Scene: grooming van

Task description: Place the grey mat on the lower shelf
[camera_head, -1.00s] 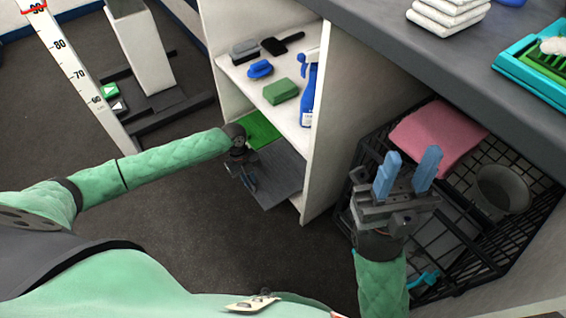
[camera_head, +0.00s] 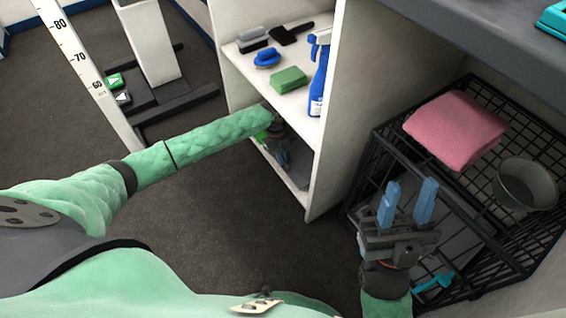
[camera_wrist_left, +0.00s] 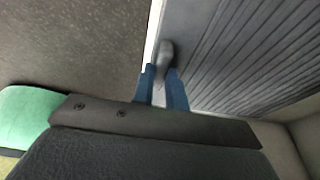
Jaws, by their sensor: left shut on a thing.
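The grey ribbed mat (camera_wrist_left: 235,50) fills the right of the left wrist view. In the head view only a part of the mat (camera_head: 299,174) shows, inside the lower compartment of the white shelf unit (camera_head: 322,160). My left gripper (camera_wrist_left: 163,78) is shut on the mat's near edge, at a small grey tab. In the head view my left gripper (camera_head: 283,160) reaches into the lower compartment, partly hidden by the upper shelf and my arm. Whether the mat rests fully on the lower shelf cannot be told. My right gripper (camera_head: 408,203) is open and empty, above the black wire crate's left side.
The upper shelf holds brushes (camera_head: 267,56), a green sponge (camera_head: 289,80) and a blue spray bottle (camera_head: 319,75). A green item (camera_head: 262,136) shows beside my left wrist. Floor in front is clear.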

